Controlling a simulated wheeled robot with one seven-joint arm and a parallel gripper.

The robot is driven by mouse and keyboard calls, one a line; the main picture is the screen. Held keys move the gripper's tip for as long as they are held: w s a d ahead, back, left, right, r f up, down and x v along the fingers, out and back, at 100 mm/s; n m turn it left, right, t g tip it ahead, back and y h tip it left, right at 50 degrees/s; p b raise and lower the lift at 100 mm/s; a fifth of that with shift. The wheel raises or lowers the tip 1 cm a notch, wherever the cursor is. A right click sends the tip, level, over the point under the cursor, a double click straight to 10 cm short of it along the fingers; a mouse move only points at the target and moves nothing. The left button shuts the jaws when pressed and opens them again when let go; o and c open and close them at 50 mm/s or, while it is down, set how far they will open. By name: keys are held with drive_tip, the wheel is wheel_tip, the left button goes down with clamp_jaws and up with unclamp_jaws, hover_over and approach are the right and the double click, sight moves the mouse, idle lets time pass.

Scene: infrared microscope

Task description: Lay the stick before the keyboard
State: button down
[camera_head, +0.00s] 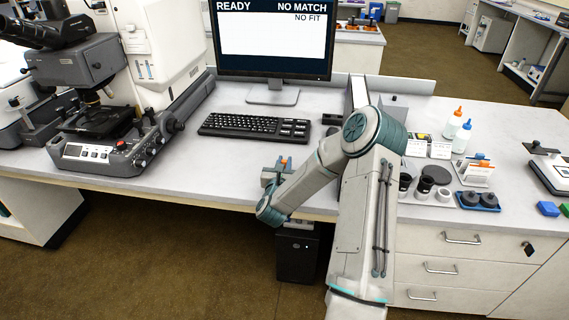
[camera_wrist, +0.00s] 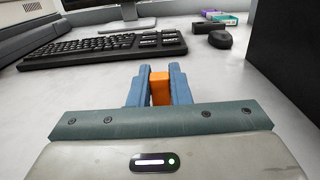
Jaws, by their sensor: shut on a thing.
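The orange stick (camera_wrist: 160,85) is between the two blue fingers of my gripper (camera_wrist: 160,80) in the wrist view. The gripper is shut on it. In the head view the stick shows as a small orange spot (camera_head: 285,161) at my gripper (camera_head: 276,168), near the front edge of the desk. The black keyboard (camera_head: 253,127) lies on the desk behind the gripper. In the wrist view the keyboard (camera_wrist: 95,48) is ahead and to the left. The stick's lower end is hidden, so I cannot tell whether it touches the desk.
A black mouse (camera_wrist: 220,39) lies right of the keyboard. The monitor (camera_head: 272,40) stands behind it. A microscope (camera_head: 100,110) fills the left of the desk. Bottles (camera_head: 457,128) and small holders are on the right. Bare desk (camera_head: 225,160) lies in front of the keyboard.

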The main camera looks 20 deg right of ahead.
drive_tip(key=shift+f+b, duration=0.45)
drive_tip(key=shift+b, duration=0.1)
drive_tip(key=c, duration=1.3)
unclamp_jaws()
drive_tip(key=shift+c, duration=0.2)
drive_tip(key=shift+r, duration=0.2)
